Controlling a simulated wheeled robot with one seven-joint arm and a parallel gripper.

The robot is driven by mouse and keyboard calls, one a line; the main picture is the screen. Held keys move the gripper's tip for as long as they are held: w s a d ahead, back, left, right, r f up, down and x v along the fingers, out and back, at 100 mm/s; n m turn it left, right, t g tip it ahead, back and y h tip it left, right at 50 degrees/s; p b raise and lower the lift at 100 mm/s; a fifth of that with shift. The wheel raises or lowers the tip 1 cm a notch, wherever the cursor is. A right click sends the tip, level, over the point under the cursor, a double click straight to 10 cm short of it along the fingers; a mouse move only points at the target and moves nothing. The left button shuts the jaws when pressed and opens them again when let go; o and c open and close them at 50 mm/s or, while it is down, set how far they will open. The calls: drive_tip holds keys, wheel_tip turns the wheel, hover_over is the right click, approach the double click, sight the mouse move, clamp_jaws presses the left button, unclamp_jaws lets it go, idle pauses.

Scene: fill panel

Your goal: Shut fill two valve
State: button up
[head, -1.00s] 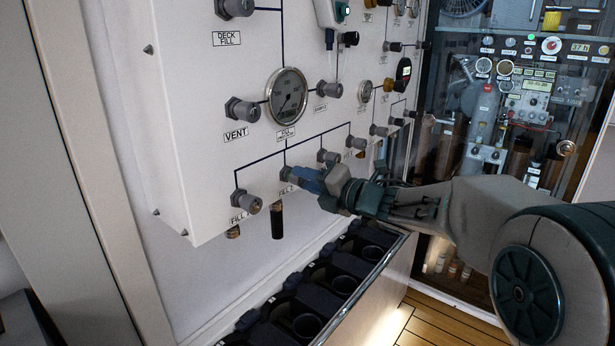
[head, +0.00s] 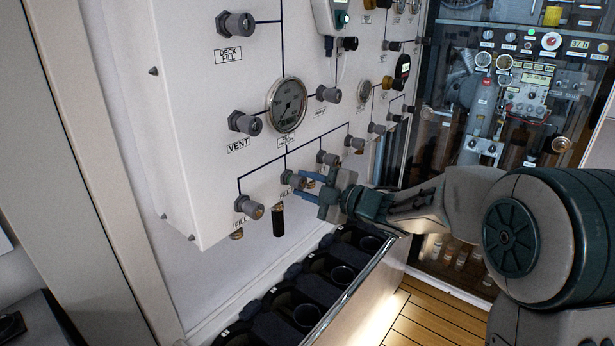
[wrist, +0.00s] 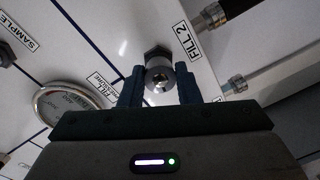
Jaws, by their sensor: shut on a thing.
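The fill two valve is a small grey metal knob (head: 291,178) in the lower row of the white panel (head: 200,130). In the wrist view the knob (wrist: 160,79) points at the camera, beside its "FILL 2" label (wrist: 187,42). My gripper (head: 305,181) reaches it from the right, its blue fingers at the knob's outer end. In the wrist view my gripper (wrist: 160,88) has one finger on each side of the knob and is shut on it. The fingers partly hide the knob's sides.
A similar fill knob (head: 250,207) sits to the left, with a dark hanging stub (head: 278,220) between. More knobs run up to the right. A round gauge (head: 287,105) is above. A rack of dark round holders (head: 305,315) stands below.

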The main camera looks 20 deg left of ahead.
drive_tip(key=m+p, duration=0.3)
drive_tip(key=m, duration=0.1)
drive_tip(key=shift+r, duration=0.15)
drive_tip(key=m+p, duration=0.3)
drive_tip(key=m, duration=0.1)
drive_tip(key=shift+y, duration=0.3)
drive_tip(key=m+p, duration=0.2)
drive_tip(key=m, duration=0.1)
drive_tip(key=shift+s+p, duration=0.1)
drive_tip(key=shift+p, duration=0.2)
drive_tip(key=shift+f+m+p, duration=0.15)
drive_tip(key=shift+m+p, duration=0.45)
drive_tip(key=shift+m, duration=0.4)
drive_tip(key=shift+f+m+p, duration=0.1)
drive_tip(key=shift+m+p, duration=0.45)
drive_tip(key=shift+m, duration=0.45)
drive_tip(key=o, duration=1)
drive_tip(key=shift+c, duration=0.2)
